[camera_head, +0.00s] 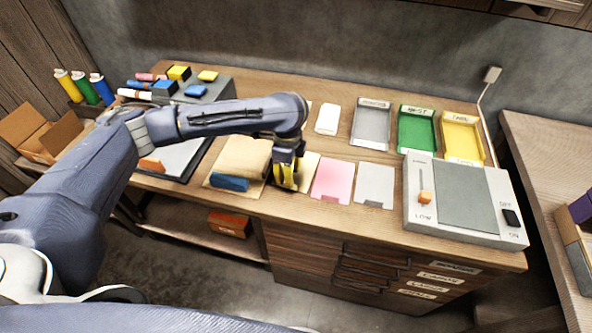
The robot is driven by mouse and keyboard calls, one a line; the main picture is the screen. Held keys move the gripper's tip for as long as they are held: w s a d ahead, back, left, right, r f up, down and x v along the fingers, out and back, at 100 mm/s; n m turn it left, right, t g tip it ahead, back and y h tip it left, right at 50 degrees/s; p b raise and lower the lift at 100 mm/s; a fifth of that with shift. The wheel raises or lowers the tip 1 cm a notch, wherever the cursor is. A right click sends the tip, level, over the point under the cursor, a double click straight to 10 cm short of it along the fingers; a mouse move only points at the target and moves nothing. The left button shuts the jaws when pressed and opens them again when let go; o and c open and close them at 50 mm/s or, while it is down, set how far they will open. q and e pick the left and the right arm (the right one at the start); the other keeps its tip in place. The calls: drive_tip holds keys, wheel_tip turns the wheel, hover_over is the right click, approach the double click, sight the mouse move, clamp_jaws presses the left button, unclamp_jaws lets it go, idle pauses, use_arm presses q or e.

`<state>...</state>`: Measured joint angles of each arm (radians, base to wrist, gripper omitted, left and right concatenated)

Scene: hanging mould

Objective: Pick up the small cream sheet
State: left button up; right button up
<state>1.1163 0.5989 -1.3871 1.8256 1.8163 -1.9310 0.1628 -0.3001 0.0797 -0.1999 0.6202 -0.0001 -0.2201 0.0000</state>
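A small cream sheet (310,171) lies on the wooden workbench, left of a pink sheet (333,180). My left gripper (286,184) points down over the left part of the cream sheet and hides that part. Its yellow-and-black fingers are close to the sheet, but I cannot tell whether they touch it or how far apart they are. My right gripper is not in view.
A pale grey sheet (374,184) lies right of the pink one. A tan cloth block (243,155) and blue roll (230,183) lie left of my gripper. Grey (371,126), green (417,132) and yellow (462,141) trays stand behind. A control box (468,198) sits right.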

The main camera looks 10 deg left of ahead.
use_arm(q)
drive_tip(key=shift+a+f, duration=0.1)
drive_tip(key=shift+f, duration=2.4)
drive_tip(key=shift+o, duration=0.2)
clamp_jaws()
